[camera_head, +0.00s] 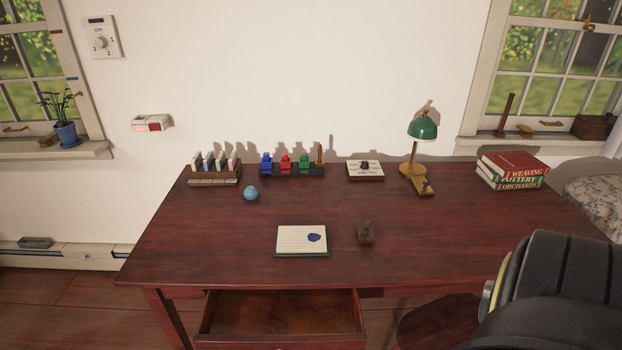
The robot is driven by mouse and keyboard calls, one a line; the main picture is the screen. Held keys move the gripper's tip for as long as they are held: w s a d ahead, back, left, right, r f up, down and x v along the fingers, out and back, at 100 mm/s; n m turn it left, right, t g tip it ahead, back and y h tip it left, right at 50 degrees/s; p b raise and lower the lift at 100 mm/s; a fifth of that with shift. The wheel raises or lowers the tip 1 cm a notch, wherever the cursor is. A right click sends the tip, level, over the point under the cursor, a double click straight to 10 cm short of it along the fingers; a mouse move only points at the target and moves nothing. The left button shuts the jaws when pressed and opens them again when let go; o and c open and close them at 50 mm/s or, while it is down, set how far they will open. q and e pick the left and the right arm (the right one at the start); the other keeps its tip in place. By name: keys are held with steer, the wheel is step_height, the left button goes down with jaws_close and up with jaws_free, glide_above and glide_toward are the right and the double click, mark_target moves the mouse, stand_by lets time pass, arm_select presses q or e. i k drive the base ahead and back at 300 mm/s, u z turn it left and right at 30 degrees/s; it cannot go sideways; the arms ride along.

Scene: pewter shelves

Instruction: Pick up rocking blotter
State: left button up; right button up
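A small dark brown wooden block with a knob on top, which looks like the rocking blotter (366,234), sits on the desk (200,235) near its front middle. It stands just right of a cream writing pad (290,241) with a dark blue blot on it, with a gap between them. Nothing covers the blotter. Neither of my grippers shows in the head view. A black rounded part with a yellow edge at the lower right looks like my own arm.
An open, seemingly empty drawer (280,313) juts out below the desk's front edge. A blue ball (251,193), colored inkwells (286,162), a green lamp (422,130) and stacked books (512,170) stand farther back. The desktop right of the blotter is clear.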

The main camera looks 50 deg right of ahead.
mark_target(367, 235)
steer(key=i, duration=0.6)
steer(key=z, duration=2.9)
